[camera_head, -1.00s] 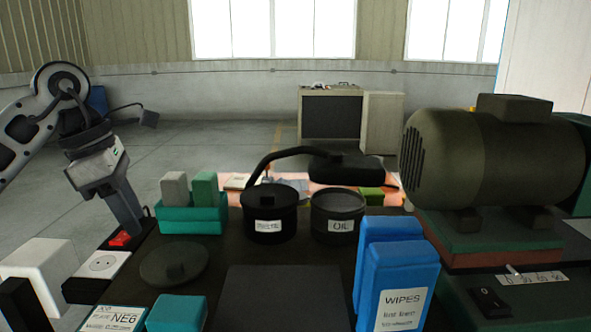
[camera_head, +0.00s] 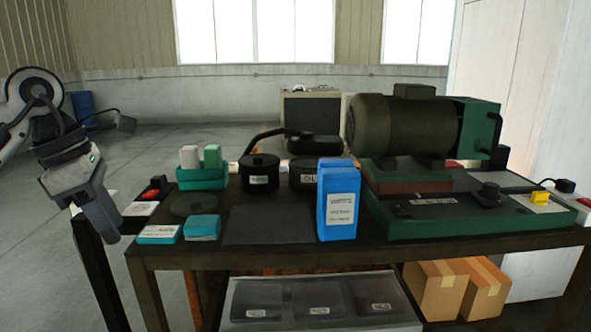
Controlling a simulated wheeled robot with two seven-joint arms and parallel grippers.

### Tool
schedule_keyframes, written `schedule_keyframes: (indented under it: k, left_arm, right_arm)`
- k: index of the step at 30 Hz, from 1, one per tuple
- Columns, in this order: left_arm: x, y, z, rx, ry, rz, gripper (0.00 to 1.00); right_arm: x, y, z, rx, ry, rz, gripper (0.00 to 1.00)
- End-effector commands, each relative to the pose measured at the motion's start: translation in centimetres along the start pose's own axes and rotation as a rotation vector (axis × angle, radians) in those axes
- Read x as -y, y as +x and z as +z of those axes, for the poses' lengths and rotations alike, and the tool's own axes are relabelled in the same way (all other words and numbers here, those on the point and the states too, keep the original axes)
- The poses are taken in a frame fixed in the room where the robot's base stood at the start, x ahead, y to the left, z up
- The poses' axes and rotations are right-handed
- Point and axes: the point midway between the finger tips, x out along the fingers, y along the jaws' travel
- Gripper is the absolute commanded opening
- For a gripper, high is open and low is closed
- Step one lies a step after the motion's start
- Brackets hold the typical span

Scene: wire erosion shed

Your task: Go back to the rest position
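My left gripper (camera_head: 108,222) shows at the left of the head view, pointing down, in front of the table's left end. Its fingers look close together, with nothing seen between them, but I cannot tell whether they are fully shut. My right gripper is not in view.
The dark workbench (camera_head: 270,257) holds a motor machine (camera_head: 405,128), a blue wipes pack (camera_head: 338,205), black pots (camera_head: 259,174) and a teal tray (camera_head: 201,179). Floor at the left is clear.

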Motion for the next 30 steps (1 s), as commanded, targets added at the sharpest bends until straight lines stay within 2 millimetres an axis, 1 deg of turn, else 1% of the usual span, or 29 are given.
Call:
schedule_keyframes:
  k: [1, 6, 11, 14, 17, 18, 20, 21, 22, 23, 24, 25, 26, 28, 29, 30]
  left_arm:
    - [0.1, 0.5, 0.2, 0.008, 0.004, -0.01, 0.36]
    - [1.7, 3.5, 2.8, 0.118, 0.027, -0.093, 0.36]
    - [3.9, 6.4, 5.5, 0.249, 0.031, -0.198, 0.36]
    - [5.8, 8.4, 7.5, 0.358, 0.017, -0.29, 0.36]
    - [8.4, 10.3, 9.9, 0.499, -0.027, -0.416, 0.36]
    - [9.7, 11.0, 11.0, 0.566, -0.057, -0.481, 0.36]
    - [11.6, 11.8, 12.6, 0.681, -0.124, -0.591, 0.36]
    - [12.9, 12.1, 13.7, 0.766, -0.19, -0.677, 0.36]
    - [13.8, 12.3, 14.4, 0.835, -0.252, -0.748, 0.36]
    - [14.5, 12.3, 15.1, 0.905, -0.325, -0.82, 0.36]
    - [15.1, 12.4, 15.7, 0.997, -0.439, -0.919, 0.36]
    - [15.3, 12.3, 16.1, 1.062, -0.534, -0.989, 0.36]
    - [15.3, 12.4, 16.2, 1.122, -0.637, -1.059, 0.36]
    - [14.6, 12.9, 15.9, 1.244, -0.904, -1.207, 0.36]
    - [14.1, 13.4, 15.5, 1.288, -1.031, -1.265, 0.36]
    - [13.4, 14.3, 14.6, 1.337, -1.21, -1.335, 0.36]
  right_arm:
    - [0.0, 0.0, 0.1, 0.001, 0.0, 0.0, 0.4]
    - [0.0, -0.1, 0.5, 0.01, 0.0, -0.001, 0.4]
    - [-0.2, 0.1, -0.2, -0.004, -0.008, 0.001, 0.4]
    - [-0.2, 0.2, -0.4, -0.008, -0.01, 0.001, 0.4]
    - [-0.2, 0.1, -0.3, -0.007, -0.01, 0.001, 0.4]
    - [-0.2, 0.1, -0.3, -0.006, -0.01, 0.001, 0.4]
    - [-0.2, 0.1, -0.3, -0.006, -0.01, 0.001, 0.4]
    - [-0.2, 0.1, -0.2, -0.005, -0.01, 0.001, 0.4]
    - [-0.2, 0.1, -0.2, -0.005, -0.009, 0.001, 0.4]
    - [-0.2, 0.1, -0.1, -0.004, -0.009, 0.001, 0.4]
    - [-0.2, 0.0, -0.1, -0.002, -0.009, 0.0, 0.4]
    - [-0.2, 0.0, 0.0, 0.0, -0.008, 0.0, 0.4]
    - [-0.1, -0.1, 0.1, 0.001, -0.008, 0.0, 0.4]
    - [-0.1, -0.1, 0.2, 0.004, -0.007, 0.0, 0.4]
    - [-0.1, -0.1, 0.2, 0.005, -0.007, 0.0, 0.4]
    - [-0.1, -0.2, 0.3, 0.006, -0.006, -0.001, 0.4]
